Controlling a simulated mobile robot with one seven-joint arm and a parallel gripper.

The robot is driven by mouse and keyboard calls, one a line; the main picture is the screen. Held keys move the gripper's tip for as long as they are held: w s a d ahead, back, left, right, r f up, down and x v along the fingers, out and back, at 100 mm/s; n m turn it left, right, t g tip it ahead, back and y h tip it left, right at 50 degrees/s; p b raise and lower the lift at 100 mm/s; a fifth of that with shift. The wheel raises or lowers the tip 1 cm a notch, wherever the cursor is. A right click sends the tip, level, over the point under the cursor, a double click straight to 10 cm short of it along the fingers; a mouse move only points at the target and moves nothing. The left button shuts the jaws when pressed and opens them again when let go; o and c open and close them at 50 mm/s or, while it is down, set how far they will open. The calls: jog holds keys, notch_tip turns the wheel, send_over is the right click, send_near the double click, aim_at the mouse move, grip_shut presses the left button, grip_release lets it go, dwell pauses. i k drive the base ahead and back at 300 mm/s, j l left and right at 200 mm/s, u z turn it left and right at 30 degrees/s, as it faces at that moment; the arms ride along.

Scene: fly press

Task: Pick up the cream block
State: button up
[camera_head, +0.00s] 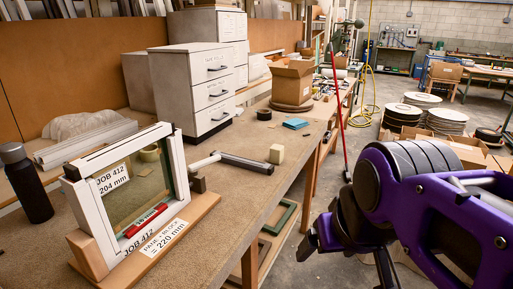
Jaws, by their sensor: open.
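My gripper (318,237) is a dark shape at the end of my purple arm, off the bench's right side. It is open and apart from the block, nearer the camera and lower in the picture. Its fingers are hard to make out.
A white framed window sample (88,217) stands on a wooden base at the front left, by a black bottle (25,184). White drawers (199,88), a cardboard box (292,82), a teal pad (295,123) and black tape (264,114) are behind. Bench around the block is mostly clear.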

aim_at(277, 156)
jog(key=k, duration=0.45)
jog(key=k+u, duration=0.2)
jog(key=u, duration=0.7)
jog(key=l+u, duration=0.1)
jog(key=u, duration=0.4)
jog(key=i+l+u, duration=0.1)
jog(key=u, duration=0.4)
jog(key=i+l, duration=0.1)
jog(key=l, duration=1.65)
jog(key=i+l, duration=0.15)
jog(key=l, duration=1.55)
jog(key=i, duration=0.05)
